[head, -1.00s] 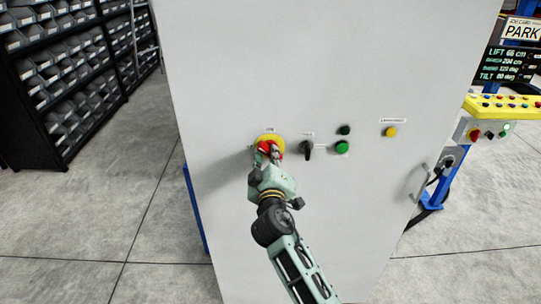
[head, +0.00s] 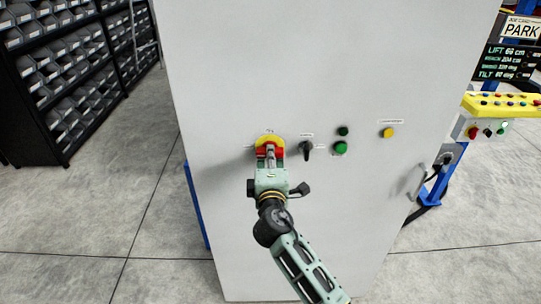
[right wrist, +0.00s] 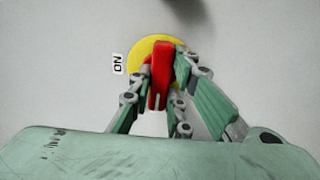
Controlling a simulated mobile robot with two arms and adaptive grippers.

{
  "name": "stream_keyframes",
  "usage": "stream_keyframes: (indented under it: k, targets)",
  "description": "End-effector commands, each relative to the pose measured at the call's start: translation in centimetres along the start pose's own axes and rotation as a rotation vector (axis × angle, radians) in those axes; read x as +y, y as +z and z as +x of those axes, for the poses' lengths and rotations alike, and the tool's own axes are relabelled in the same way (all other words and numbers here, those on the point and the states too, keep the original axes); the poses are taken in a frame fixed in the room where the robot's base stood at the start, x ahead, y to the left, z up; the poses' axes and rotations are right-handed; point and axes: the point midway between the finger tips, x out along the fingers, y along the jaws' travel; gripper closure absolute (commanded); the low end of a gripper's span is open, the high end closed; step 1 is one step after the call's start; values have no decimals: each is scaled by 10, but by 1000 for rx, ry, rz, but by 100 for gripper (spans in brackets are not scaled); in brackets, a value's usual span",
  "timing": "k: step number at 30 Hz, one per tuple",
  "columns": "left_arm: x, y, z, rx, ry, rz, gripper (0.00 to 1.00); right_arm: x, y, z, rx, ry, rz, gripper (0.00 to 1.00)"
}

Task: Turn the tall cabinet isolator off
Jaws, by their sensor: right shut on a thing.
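The isolator is a red handle on a round yellow plate (head: 270,139) on the front of the tall grey cabinet (head: 330,60). My right gripper (head: 270,158) is shut on the red handle (right wrist: 160,78), with a finger on each side of it in the right wrist view. The ON label (right wrist: 118,64) is beside the yellow plate there and above it in the head view. The handle lies about level across the plate, not pointing at ON. The gripper hides part of the handle. My left gripper is not in view.
Right of the isolator are a black selector knob (head: 306,150), a green button (head: 340,148), a dark green one (head: 343,131) and a yellow one (head: 388,132). A door handle (head: 414,180) sticks out farther right. Shelves with bins (head: 60,80) stand at left.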

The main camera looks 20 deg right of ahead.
Motion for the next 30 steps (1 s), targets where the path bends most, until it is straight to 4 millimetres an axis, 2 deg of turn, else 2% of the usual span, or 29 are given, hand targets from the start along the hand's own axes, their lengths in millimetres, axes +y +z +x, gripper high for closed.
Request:
stream_keyframes:
  k: [16, 17, 22, 30]
  targets:
    - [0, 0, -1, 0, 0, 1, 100, -1, 0, 0, 1, -2, -25, 100]
    - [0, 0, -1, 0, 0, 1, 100, -1, 0, 0, 1, -2, -25, 80]
    - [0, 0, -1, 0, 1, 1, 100, -1, 0, 0, 1, -1, -24, 65]
    - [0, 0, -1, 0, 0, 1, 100, 0, 0, 0, 0, 0, -22, 64]
